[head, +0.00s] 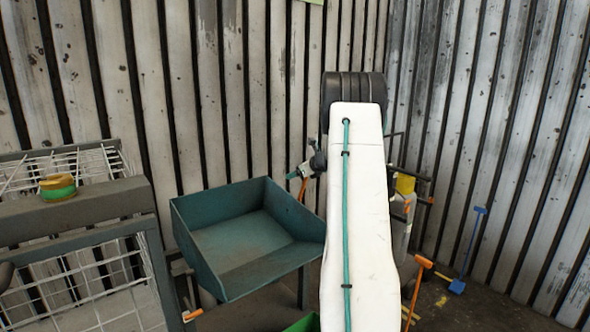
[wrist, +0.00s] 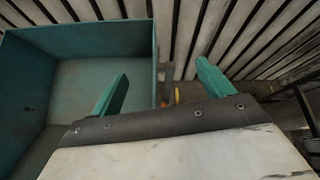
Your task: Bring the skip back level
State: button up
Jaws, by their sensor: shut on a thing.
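The skip (head: 250,263) is an open teal box, tilted on a stand (head: 303,287), left of my white arm in the head view. I see into it, and it looks empty. In the wrist view its right wall (wrist: 140,46) shows beyond my gripper (wrist: 160,85). The two green fingers stand apart, the left one over the skip's interior and the right one past its wall. The gripper is shut on a part of the skip; the contact itself is not clear. A small orange piece (wrist: 177,96) shows between the fingers. My arm hides the skip's right surroundings.
A grey frame with white wire mesh (head: 90,265) stands at left, with a green and yellow roll (head: 58,187) on its beam. Corrugated walls close the back. A blue shovel (head: 457,286) and an orange-handled tool (head: 416,285) stand at right, near some free floor.

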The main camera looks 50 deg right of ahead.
jog(key=shift+s+d+f, duration=0.15)
jog(key=shift+s+f, duration=0.1)
jog(key=shift+f, duration=0.2)
jog(key=shift+s+d+f, duration=0.1)
jog(key=shift+s+f, duration=0.1)
jog(key=shift+f, duration=0.2)
jog(key=o, duration=1.3)
jog(key=shift+o, duration=0.2)
jog(key=shift+s+a+r, duration=0.25)
jog(key=shift+s+r, duration=0.15)
jog(key=shift+r, duration=0.05)
jog(key=shift+s+a+r, duration=0.2)
jog(key=shift+s+r, duration=0.2)
jog(key=shift+r, duration=0.05)
jog(key=s+d, duration=0.3)
jog(key=s, duration=0.2)
jog(key=shift+d+f+m, duration=0.2)
jog(key=shift+f+m, duration=0.1)
jog(key=shift+f, duration=0.05)
